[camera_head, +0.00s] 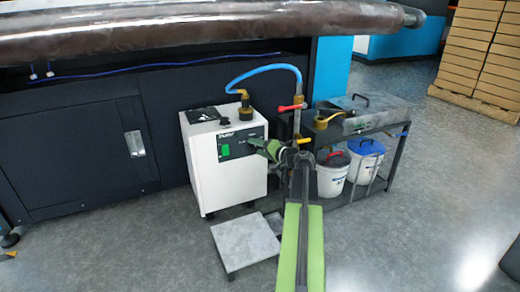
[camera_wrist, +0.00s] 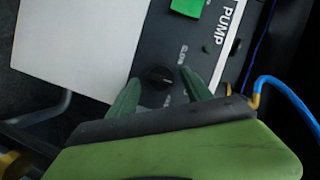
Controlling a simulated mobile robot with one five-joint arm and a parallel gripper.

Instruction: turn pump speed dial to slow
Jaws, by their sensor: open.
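The pump (camera_head: 228,165) is a white box with a dark control panel on its upper front, standing on the floor in the head view. The panel, marked PUMP, fills much of the wrist view. A small black round dial (camera_wrist: 157,77) sits on the panel, with small pale labels beside it that are too blurred to read surely. My gripper (camera_wrist: 158,85) is open, its two green fingers on either side of the dial. I cannot tell whether they touch it. In the head view my gripper (camera_head: 262,148) is at the panel's right part and hides the dial.
A green switch (camera_wrist: 188,6) is on the panel. A blue hose (camera_head: 262,69) runs from the pump's top to a pipe with a red-handled valve (camera_head: 291,106). A dark rack (camera_head: 385,150) with buckets stands right. A grey platform (camera_head: 245,241) lies in front.

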